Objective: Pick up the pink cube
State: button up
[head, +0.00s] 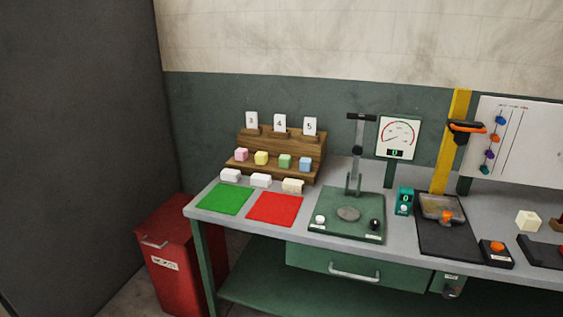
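The pink cube (241,155) sits at the left end of a row of small cubes on the lower step of a wooden rack (292,147). The rack stands at the back left of the grey workbench. A yellow cube (261,158) is just to its right, then a green cube (284,161) and a blue cube (305,164). My gripper does not show in the head view.
White blocks (261,180) lie in front of the rack. Green (223,198) and red (275,209) squares lie before them. A lever press (347,215) stands to the right. A red bin (176,250) stands at the bench's left end. A dark wall (75,130) fills the left.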

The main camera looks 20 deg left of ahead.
aim_at(241, 154)
jog(key=i+j, duration=0.2)
jog(key=j, duration=0.25)
jog(key=i+j, duration=0.15)
jog(key=j, duration=0.35)
jog(key=i+j, duration=0.2)
jog(key=j, duration=0.25)
jog(key=i+j, duration=0.15)
jog(key=j, duration=0.3)
jog(key=i+j, duration=0.2)
jog(key=j, duration=0.3)
jog(key=i+j, duration=0.2)
jog(key=j, duration=0.25)
jog(key=i+j, duration=0.15)
jog(key=j, duration=0.35)
jog(key=i+j, duration=0.2)
jog(key=j, duration=0.25)
